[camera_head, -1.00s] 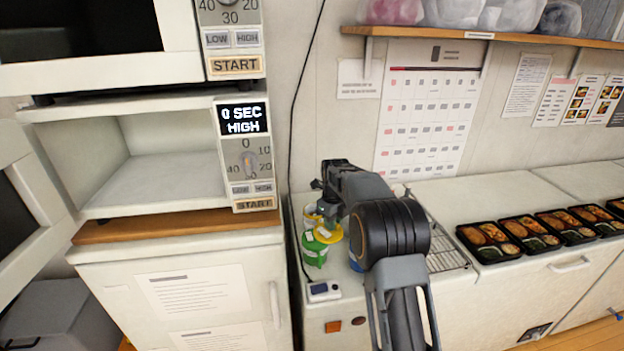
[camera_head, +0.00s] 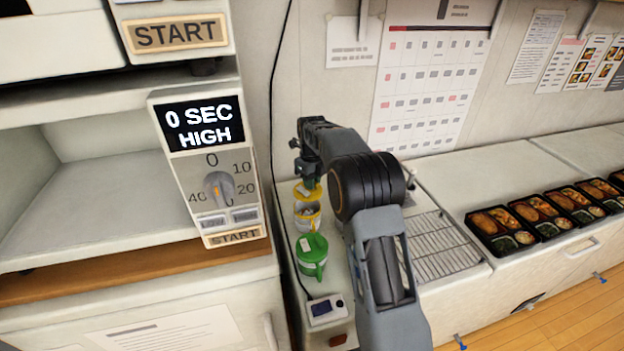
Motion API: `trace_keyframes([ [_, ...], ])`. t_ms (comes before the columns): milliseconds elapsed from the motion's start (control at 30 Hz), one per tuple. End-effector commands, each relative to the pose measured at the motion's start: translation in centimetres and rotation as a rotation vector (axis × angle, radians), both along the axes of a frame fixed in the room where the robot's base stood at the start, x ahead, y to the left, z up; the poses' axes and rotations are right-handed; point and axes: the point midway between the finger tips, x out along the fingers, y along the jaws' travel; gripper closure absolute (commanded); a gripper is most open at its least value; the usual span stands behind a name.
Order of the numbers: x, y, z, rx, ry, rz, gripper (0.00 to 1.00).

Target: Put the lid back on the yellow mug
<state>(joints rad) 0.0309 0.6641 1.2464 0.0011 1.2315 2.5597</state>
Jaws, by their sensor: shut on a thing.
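The yellow mug (camera_head: 307,216) stands on the counter beside the microwave, behind the green mug. The yellow lid (camera_head: 306,191) is just above the mug, over its far part. I cannot tell whether the lid touches the rim. My gripper (camera_head: 310,178) comes down from above and is shut on the yellow lid. Its fingertips are small and partly hidden by the lid and my own arm.
A green mug with a green lid (camera_head: 312,254) stands close in front of the yellow mug. A small device with a display (camera_head: 327,309) lies nearer the counter edge. The open microwave (camera_head: 205,160) is at left. A wire rack (camera_head: 440,250) and bento trays (camera_head: 500,230) are at right.

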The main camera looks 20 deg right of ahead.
Motion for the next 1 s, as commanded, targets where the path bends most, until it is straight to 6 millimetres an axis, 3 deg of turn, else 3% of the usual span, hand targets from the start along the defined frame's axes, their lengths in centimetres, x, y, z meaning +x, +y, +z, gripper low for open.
trace_keyframes([
  [600, 0.0, -0.2, -5.1, -0.001, 0.001, -0.003, 1.00],
  [1000, 0.0, -0.2, -5.7, 0.000, 0.000, -0.004, 1.00],
])
